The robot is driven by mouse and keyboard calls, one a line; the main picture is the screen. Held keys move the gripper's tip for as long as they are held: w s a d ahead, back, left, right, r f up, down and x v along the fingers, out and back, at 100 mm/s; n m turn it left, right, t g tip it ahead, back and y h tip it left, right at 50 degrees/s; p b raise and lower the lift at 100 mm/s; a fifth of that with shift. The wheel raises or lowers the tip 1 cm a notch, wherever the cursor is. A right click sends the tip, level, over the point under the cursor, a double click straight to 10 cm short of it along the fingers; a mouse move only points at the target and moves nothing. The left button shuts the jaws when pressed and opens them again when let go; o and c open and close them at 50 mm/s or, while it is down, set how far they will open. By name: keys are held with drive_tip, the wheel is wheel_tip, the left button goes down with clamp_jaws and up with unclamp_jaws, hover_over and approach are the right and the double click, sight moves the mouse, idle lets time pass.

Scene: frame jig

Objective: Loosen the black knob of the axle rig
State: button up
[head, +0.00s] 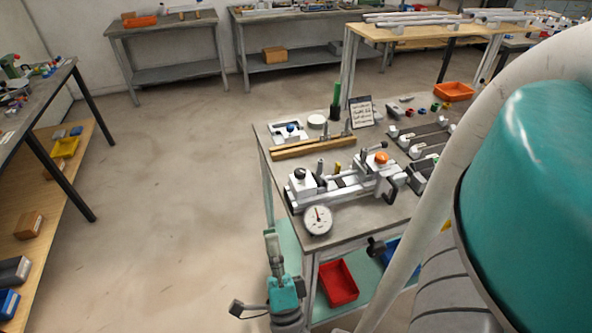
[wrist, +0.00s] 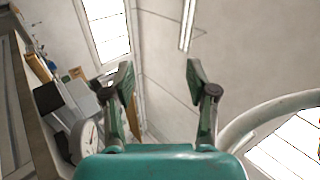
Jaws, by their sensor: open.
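The axle rig (head: 345,187) is a silver assembly on the grey workbench in the head view. Its black knob (head: 300,174) sits on top of the block at the rig's left end. An orange knob (head: 381,158) is at the other end, and a round dial (head: 318,220) is at the front. My gripper (head: 271,242) points upward in front of the bench's left front corner, apart from the rig. In the wrist view my gripper (wrist: 160,80) is open with nothing between its fingers. The dial (wrist: 88,142) shows there at the left; I cannot pick out the knob there.
The workbench (head: 287,222) also bears a wooden bar (head: 312,147), a green bottle (head: 337,100) and a small sign (head: 361,110). A red bin (head: 337,283) is on its lower shelf. The floor (head: 160,200) to the left is clear.

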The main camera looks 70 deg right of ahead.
drive_tip(key=w+d+m+g+h, duration=0.1)
drive_tip(key=d+m+g, duration=0.3)
drive_tip(key=m+g, duration=0.6)
drive_tip(key=w+d+m+g+h, duration=0.2)
drive_tip(key=d+m+g, duration=0.2)
drive_tip(key=m+g, duration=0.65)
drive_tip(key=m+g+y, duration=0.5)
drive_tip(key=m+y, duration=0.5)
drive_tip(key=m, duration=0.2)
approach(300, 170)
drive_tip(key=shift+n, duration=0.25)
drive_tip(key=x, duration=1)
drive_tip(key=shift+s+a+f, duration=0.1)
drive_tip(key=shift+f, duration=0.05)
clamp_jaws()
